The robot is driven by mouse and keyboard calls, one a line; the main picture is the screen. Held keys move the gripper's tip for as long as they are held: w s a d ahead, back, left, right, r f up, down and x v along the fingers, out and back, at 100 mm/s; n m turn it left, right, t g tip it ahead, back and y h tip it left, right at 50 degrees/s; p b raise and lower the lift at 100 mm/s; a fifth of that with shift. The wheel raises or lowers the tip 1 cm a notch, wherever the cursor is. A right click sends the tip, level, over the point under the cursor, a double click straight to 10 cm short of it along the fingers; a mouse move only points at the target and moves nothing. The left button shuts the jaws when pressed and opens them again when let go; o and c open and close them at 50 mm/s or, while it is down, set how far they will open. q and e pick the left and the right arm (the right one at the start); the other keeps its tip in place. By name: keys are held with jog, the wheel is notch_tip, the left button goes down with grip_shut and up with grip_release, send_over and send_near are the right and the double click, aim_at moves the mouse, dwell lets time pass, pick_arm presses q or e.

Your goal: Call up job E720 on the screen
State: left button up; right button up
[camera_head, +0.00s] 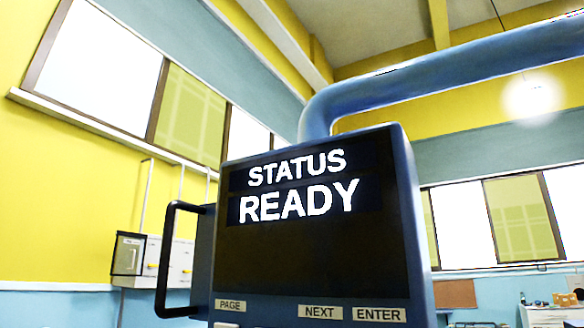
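The screen (310,248) fills the middle of the head view, set in a blue console housing (408,220). Its top rows read STATUS (297,168) and READY (298,202) in white; the lower area is dark and blank. Below it are labels PAGE (231,305), NEXT (320,312) and ENTER (379,314). The buttons under the labels are mostly cut off by the bottom edge. No E720 text shows. Neither of my grippers is in view.
A black handle (166,260) sticks out from the console's left side. A thick blue pipe arm (440,75) rises behind the console and runs off to the right. Wall boxes (150,260) hang at the left. A white cabinet (543,315) stands far right.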

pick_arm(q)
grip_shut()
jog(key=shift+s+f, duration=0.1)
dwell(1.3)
